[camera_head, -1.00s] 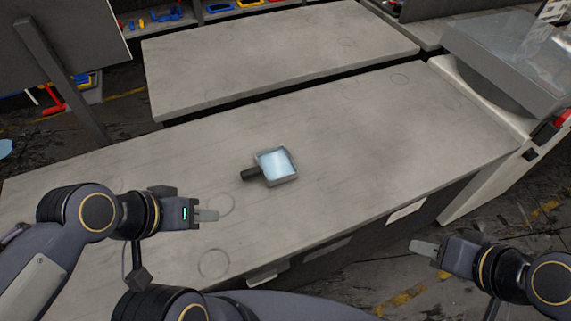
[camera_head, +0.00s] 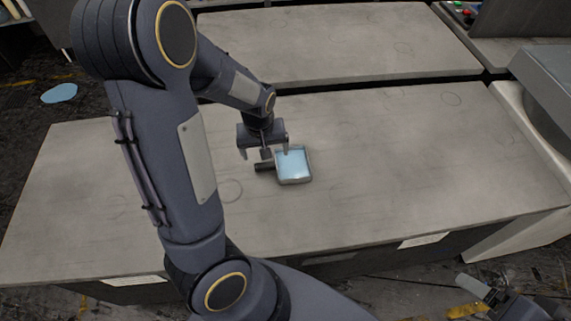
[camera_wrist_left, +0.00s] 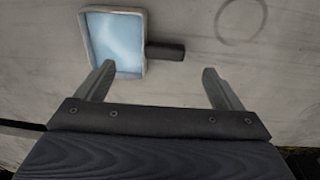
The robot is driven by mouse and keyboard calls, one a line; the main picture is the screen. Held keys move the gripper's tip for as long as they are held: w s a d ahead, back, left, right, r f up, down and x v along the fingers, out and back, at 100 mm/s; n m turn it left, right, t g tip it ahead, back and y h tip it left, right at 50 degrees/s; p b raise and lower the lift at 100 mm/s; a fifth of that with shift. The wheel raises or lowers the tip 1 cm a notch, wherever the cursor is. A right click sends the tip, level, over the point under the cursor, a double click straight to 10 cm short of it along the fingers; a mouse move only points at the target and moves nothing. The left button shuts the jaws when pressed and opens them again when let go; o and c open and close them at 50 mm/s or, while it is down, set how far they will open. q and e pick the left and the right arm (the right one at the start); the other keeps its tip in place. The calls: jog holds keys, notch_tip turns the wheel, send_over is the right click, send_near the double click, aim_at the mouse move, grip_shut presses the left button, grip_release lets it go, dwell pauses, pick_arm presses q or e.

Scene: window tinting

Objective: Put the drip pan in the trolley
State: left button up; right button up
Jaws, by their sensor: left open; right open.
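The drip pan (camera_head: 294,166) is a small square pan with a pale blue inside, a light rim and a short dark handle (camera_head: 264,166) pointing left. It lies flat on the grey table. My left gripper (camera_head: 265,153) is over the pan's handle side with its fingers apart, holding nothing. In the left wrist view, the pan (camera_wrist_left: 114,42) is ahead of one finger, and its handle (camera_wrist_left: 165,51) lies just beyond the gap between the fingertips (camera_wrist_left: 158,72). My right gripper (camera_head: 472,287) is open and empty at the lower right, off the table's front edge. I see no trolley I can identify.
The grey table (camera_head: 400,170) is bare around the pan. A second grey table (camera_head: 340,45) stands behind it across a narrow gap. A pale machine (camera_head: 545,110) stands at the right end. A light blue disc (camera_head: 59,93) lies on the floor at left.

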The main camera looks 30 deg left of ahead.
aim_at(266, 164)
pick_arm(q)
jog(key=shift+y, duration=0.3)
jog(key=f, duration=0.3)
jog(key=w+a+f, duration=0.1)
jog(key=f, duration=0.5)
jog(key=shift+w+a, duration=0.25)
jog(key=shift+w, duration=0.05)
jog(key=shift+r, duration=0.1)
jog(key=c, duration=1.4)
